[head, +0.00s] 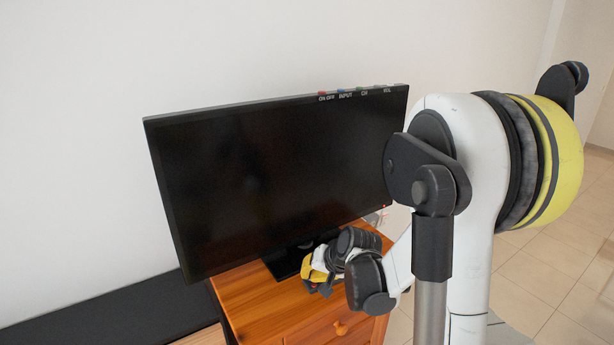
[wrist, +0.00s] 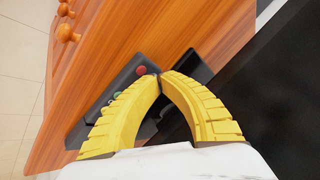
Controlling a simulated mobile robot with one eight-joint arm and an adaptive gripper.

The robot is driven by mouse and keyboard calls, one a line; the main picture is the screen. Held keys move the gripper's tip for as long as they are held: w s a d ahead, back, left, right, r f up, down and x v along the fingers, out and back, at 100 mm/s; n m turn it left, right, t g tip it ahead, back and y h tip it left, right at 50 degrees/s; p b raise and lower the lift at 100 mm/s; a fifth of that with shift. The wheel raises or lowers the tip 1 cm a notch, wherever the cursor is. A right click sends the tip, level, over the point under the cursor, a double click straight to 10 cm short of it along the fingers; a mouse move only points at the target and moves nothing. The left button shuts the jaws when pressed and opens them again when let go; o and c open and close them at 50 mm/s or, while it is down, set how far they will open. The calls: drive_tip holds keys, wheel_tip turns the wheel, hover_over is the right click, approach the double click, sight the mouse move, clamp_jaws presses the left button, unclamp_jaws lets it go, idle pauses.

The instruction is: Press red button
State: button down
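A dark remote-like device (wrist: 128,78) lies on the wooden cabinet in the wrist view. A round red button (wrist: 141,70) is at its upper end, with a green button (wrist: 116,94) further down. My gripper (wrist: 160,76) has its yellow fingers curved together, tips meeting with nothing seen between them. The tips are just right of the red button; I cannot tell whether they touch the device. The fingers hide part of the device. In the head view my gripper (head: 310,284) is low over the cabinet, and the device cannot be made out there.
A large black television (head: 270,170) stands on the orange wooden cabinet (head: 250,300), with small coloured buttons (head: 340,92) along its top edge. Its dark stand (head: 285,262) is close to my gripper. The white wall is behind; tiled floor (head: 545,270) is open at right.

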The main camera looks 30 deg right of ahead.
drive_tip(key=shift+f+b, duration=0.3)
drive_tip(key=shift+f, duration=0.1)
drive_tip(key=shift+f, duration=0.2)
idle(0.3)
drive_tip(key=shift+r, duration=0.65)
drive_tip(key=shift+r+p, duration=0.1)
drive_tip(key=shift+p, duration=0.25)
wheel_tip(320, 180, up, 6)
drive_tip(key=p, duration=0.4)
drive_tip(key=shift+p, duration=0.35)
